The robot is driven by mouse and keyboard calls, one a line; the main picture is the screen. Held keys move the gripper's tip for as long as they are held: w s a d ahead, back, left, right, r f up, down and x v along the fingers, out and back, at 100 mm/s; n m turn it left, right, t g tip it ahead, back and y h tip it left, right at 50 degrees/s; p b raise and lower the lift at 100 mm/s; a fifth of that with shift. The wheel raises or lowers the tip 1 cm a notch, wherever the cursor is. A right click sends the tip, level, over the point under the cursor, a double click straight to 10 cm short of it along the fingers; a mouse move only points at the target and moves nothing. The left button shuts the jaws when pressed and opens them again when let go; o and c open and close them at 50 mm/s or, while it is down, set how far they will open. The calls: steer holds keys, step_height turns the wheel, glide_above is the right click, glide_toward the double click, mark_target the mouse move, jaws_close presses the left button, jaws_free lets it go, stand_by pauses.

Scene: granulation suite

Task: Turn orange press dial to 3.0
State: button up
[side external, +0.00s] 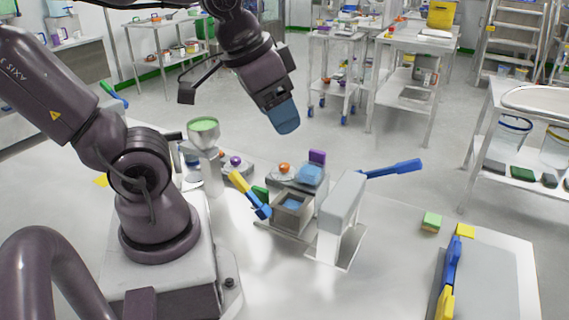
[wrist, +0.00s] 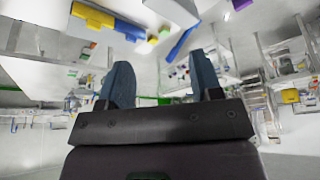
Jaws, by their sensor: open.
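The orange dial (side external: 284,168) is a small round knob on a grey base at the back of the press, near the table's far edge. Its scale and pointer are too small to read. The grey press (side external: 342,205) stands to its right and front, with a blue lever sticking out to the right. My gripper (side external: 287,130) hangs in the air above the dial, apart from it, its blue fingers pointing down. In the wrist view my gripper (wrist: 162,65) has its two fingers spread with nothing between them. I cannot pick out the dial in the wrist view.
Beside the dial are a blue block (side external: 311,174) and a purple block (side external: 317,156). A purple knob (side external: 236,160) and a green-topped funnel (side external: 203,125) stand to the left. The table's front middle is clear.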

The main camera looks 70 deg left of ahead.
steer(key=w+a+f+n+g, duration=0.2)
steer(key=w+a+f+n, duration=0.1)
steer(key=a, duration=0.4)
steer(key=w+a+f+n+g, duration=0.2)
steer(key=w+a+f+n, duration=0.15)
steer(key=a, duration=0.35)
steer(key=n, duration=1.1)
glide_toward(284, 164)
steer(key=shift+m+g, duration=0.25)
steer(key=shift+g, duration=0.15)
steer(key=f, duration=0.9)
steer(key=shift+w+f, duration=0.1)
steer(key=shift+w, duration=0.25)
steer(key=c, duration=0.9)
